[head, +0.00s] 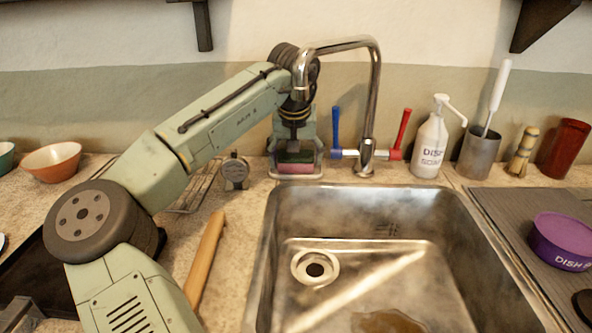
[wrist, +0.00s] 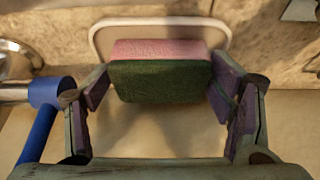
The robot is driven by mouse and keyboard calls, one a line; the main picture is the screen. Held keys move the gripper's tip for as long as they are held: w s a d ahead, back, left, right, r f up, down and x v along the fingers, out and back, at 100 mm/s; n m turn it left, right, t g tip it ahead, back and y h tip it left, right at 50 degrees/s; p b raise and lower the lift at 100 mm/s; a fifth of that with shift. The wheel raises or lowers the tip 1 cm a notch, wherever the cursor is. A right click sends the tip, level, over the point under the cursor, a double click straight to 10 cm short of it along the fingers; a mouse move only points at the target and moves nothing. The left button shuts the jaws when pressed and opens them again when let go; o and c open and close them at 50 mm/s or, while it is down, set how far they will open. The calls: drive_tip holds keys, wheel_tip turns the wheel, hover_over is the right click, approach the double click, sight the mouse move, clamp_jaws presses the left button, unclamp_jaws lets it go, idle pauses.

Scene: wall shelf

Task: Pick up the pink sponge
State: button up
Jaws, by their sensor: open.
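The pink sponge (head: 296,169) sits in a pale tray (head: 317,174) at the back of the counter, left of the tap. In the wrist view the sponge (wrist: 160,48) shows a pink layer and a dark green layer, with the tray's rim (wrist: 97,42) around its far side. My gripper (head: 295,152) points down right over the sponge. In the wrist view my gripper (wrist: 163,86) is open, with one finger at each side of the sponge and a small gap visible on both sides. I cannot tell the exact height of the fingertips.
The tap (head: 367,150) with blue and red handles stands just right of my gripper. The blue handle (wrist: 40,130) is close to my left finger in the wrist view. The sink (head: 385,215) is in front.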

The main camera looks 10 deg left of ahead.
sight(296, 157)
drive_tip(key=shift+w+f, duration=0.1)
drive_tip(key=shift+f, duration=0.1)
drive_tip(key=shift+c, duration=0.3)
drive_tip(key=c, duration=0.3)
drive_tip(key=shift+r, duration=0.1)
wheel_tip(296, 157, up, 18)
drive_tip(key=shift+p, duration=0.35)
drive_tip(key=shift+o, duration=0.5)
drive_tip(key=c, duration=0.4)
drive_tip(key=shift+c, duration=0.2)
